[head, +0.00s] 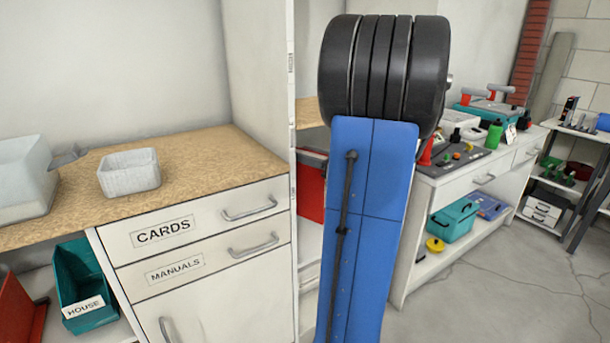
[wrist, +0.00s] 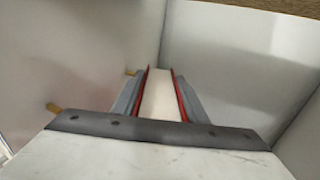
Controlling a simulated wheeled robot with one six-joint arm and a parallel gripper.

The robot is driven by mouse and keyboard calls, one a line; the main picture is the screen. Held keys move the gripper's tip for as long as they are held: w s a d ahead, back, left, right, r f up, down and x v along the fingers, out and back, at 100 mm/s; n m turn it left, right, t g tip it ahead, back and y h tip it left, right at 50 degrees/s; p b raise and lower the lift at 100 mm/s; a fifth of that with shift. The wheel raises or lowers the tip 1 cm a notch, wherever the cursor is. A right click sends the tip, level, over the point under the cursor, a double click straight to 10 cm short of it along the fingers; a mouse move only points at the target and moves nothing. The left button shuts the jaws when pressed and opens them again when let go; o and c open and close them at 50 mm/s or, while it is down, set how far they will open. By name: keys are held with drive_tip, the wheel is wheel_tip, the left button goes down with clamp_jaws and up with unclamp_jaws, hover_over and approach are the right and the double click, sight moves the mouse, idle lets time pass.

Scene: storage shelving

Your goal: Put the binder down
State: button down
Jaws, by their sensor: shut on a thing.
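In the wrist view a binder (wrist: 161,98) with red covers and a pale page block between them is held edge-on. My gripper (wrist: 162,90) is shut on it, with one grey finger against each red cover. The binder's far end is hard to make out, and I cannot tell whether it touches a surface. In the head view my blue arm hides the gripper. A red object (head: 311,187) shows partly behind the arm, inside the shelving; I cannot tell whether it is the held binder.
Pale panels (wrist: 240,60) stand close around the gripper. A wood-topped cabinet (head: 205,150) with drawers holds a white basket (head: 129,173). A teal bin (head: 82,285) is at lower left. A workbench (head: 455,195) with tools stands right; the floor (head: 500,290) there is clear.

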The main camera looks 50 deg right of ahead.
sight(305, 174)
drive_tip(key=shift+f, duration=3.05)
drive_tip(key=shift+w+f, duration=0.15)
drive_tip(key=shift+f, duration=0.4)
drive_tip(key=c, duration=1.1)
unclamp_jaws()
drive_tip(key=s, duration=0.4)
drive_tip(key=s+d, duration=0.1)
drive_tip(key=s, duration=0.3)
drive_tip(key=s+d, duration=0.1)
drive_tip(key=s, duration=0.3)
drive_tip(key=shift+w, duration=0.1)
